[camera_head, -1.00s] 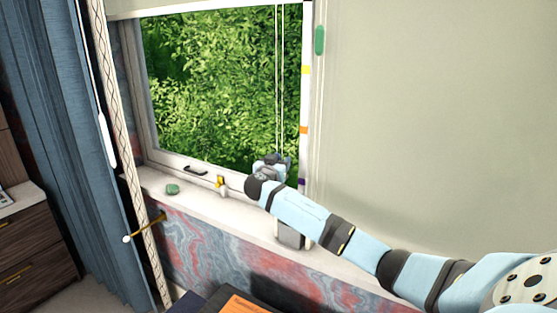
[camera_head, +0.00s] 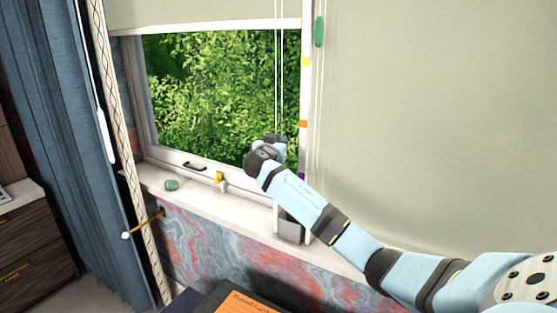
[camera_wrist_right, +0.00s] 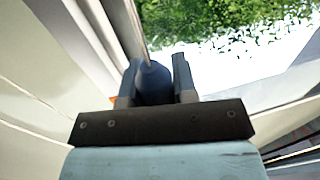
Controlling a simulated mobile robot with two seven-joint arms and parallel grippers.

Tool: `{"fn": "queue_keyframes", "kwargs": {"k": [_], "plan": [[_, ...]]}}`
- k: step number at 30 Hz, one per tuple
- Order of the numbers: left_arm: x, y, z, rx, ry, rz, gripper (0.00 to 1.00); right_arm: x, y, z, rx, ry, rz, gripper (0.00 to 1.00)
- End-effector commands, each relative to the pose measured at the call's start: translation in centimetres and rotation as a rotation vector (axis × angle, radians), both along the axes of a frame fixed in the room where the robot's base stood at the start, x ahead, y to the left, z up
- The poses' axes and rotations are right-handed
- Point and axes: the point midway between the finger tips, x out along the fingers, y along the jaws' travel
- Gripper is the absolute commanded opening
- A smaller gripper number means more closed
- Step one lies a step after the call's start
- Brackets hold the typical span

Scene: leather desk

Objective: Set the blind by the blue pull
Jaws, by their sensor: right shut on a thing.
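The pale blind (camera_head: 205,14) hangs across the top of the window, its white bottom bar a little above the yellow mark (camera_head: 305,62) on the right frame. An orange mark (camera_head: 303,124) and a purple mark lie lower on that frame. My right gripper (camera_head: 268,146) is at the lower end of the white cords (camera_head: 279,85), by the window's lower right corner. In the right wrist view, its fingers are shut on the dark blue pull (camera_wrist_right: 154,84), with the cord running up from it. In the head view the pull is hidden by the gripper. My left gripper is out of view.
A green pull (camera_head: 319,32) hangs beside the large blind (camera_head: 440,120) at right. The sill (camera_head: 200,198) holds a green stone (camera_head: 171,184) and a small yellow-and-white object (camera_head: 220,181). A grey block (camera_head: 291,228) is below my arm. A blue curtain (camera_head: 60,120) hangs left.

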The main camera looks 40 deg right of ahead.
Motion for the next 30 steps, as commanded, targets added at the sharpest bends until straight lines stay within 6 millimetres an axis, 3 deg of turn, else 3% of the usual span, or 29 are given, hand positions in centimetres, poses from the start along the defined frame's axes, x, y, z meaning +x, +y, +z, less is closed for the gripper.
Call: {"fn": "queue_keyframes", "kwargs": {"k": [3,6,17,18,21,30], "plan": [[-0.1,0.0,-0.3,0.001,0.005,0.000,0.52,0.0,0.0,3.1,0.001,-0.008,0.000,0.00],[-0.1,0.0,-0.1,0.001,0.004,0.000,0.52,-0.1,0.0,4.6,-0.001,-0.005,0.000,0.00],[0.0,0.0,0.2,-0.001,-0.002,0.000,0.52,-0.1,-0.1,5.2,-0.003,-0.001,0.000,0.00],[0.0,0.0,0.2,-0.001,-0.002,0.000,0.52,-0.1,-0.1,5.2,-0.003,-0.001,0.000,0.31],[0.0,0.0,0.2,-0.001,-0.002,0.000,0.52,-0.1,-0.1,5.2,-0.002,-0.001,0.000,0.52],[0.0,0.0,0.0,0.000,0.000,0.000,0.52,-0.2,0.1,5.1,-0.001,-0.002,0.000,0.52]]}}
